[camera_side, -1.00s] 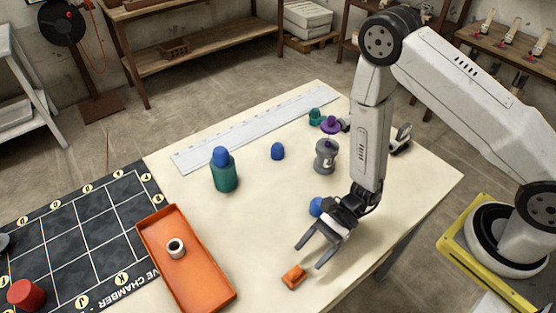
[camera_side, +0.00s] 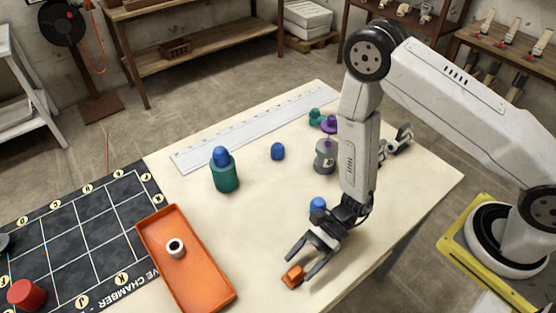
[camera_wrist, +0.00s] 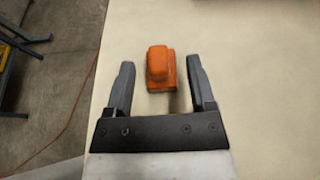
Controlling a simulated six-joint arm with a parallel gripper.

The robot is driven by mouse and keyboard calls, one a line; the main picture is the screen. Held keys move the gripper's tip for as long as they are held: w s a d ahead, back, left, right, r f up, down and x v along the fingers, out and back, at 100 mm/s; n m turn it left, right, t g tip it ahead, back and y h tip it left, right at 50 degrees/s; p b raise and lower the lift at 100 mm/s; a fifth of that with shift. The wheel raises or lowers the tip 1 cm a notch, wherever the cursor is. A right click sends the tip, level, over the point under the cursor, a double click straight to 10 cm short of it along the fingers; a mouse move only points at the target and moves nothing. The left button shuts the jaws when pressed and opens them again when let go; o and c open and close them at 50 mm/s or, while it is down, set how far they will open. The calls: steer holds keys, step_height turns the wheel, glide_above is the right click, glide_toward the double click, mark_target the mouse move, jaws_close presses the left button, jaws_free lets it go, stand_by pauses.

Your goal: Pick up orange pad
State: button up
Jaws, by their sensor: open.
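The orange pad (camera_side: 292,275) lies on the cream table near its front edge. It is a small block with a raised part on top. In the wrist view my gripper (camera_wrist: 160,75) shows both dark fingers spread apart. I cannot tell whether a finger touches the pad.
A blue-capped item (camera_side: 318,206) stands close behind my gripper. A green bottle (camera_side: 225,175), a blue cap (camera_side: 278,151) and a grey pot (camera_side: 325,158) stand farther back. The table around the pad is clear.

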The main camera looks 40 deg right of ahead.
mark_target(289, 279)
steer(key=shift+x, duration=2.3)
steer(key=shift+s, duration=0.1)
jaws_close()
